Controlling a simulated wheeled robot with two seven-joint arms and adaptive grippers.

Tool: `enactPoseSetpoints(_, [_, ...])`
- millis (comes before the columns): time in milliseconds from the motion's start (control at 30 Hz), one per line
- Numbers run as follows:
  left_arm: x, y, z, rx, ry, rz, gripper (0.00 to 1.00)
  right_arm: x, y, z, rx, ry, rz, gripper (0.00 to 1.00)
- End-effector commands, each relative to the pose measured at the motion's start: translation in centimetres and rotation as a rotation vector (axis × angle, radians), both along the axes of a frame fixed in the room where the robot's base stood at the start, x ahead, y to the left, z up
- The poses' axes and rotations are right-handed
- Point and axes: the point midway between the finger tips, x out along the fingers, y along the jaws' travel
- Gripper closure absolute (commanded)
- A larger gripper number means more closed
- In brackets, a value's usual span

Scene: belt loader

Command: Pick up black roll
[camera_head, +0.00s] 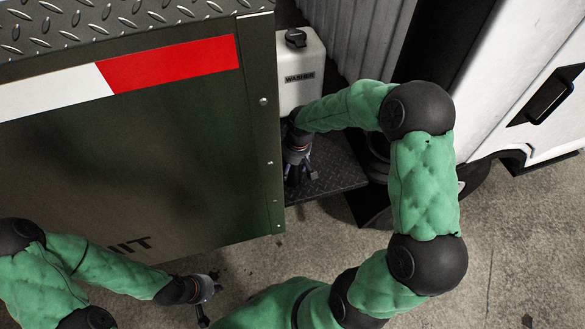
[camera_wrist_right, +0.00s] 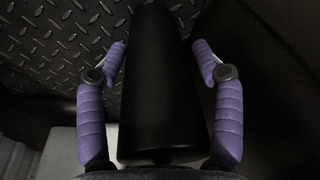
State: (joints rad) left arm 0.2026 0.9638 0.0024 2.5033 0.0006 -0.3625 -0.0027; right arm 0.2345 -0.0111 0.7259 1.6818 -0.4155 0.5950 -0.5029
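The black roll (camera_wrist_right: 160,90) fills the middle of the right wrist view as a smooth dark cylinder. My right gripper (camera_wrist_right: 160,58) has a purple finger on each side of it. The fingertips are very close to the roll's sides, and I cannot tell whether they press on it. In the head view, my right gripper (camera_head: 298,172) is low in the gap behind the green panel, above a dark tread-plate step; the roll is not clearly distinguishable there. My left gripper (camera_head: 210,299) is at the bottom, below the panel, with its fingers apart and nothing between them.
A white washer container (camera_head: 300,70) stands just behind my right gripper. The dark green panel (camera_head: 150,150) with a red and white stripe bounds the gap at left. The tread-plate step (camera_head: 335,170) lies under it. A white vehicle body (camera_head: 545,110) is at right; concrete floor (camera_head: 530,240) is open.

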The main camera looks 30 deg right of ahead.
Motion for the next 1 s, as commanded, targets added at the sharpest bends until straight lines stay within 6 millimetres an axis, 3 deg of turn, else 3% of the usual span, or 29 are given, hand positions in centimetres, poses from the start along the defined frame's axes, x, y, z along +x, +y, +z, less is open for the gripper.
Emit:
enactPoseSetpoints(33, [0.0, 0.0, 0.0, 0.0, 0.0, 0.0, 1.0, 0.0, 0.0, 0.0, 0.0, 0.001, 0.0, 0.58])
enactPoseSetpoints(133, [0.0, 0.0, 0.0, 0.0, 0.0, 0.0, 1.0, -0.1, 0.0, -0.1, 0.001, 0.002, 0.0, 0.86])
enactPoseSetpoints(567, [0.0, 0.0, 0.0, 0.0, 0.0, 0.0, 1.0, -0.2, 0.1, 0.0, 0.002, 0.006, 0.001, 0.86])
enactPoseSetpoints(767, [0.0, 0.0, 0.3, 0.0, 0.0, 0.0, 1.0, -0.1, 0.1, 1.5, 0.001, 0.002, 0.0, 0.86])
enactPoseSetpoints(933, [0.0, 0.0, 0.7, 0.0, 0.0, 0.0, 1.0, 0.0, 0.0, 3.9, 0.0, -0.001, 0.001, 0.86])
enactPoseSetpoints(1000, [0.0, 0.0, 0.7, 0.0, 0.0, 0.0, 1.0, -0.4, -1.4, 3.6, 0.0, 0.002, -0.005, 0.86])
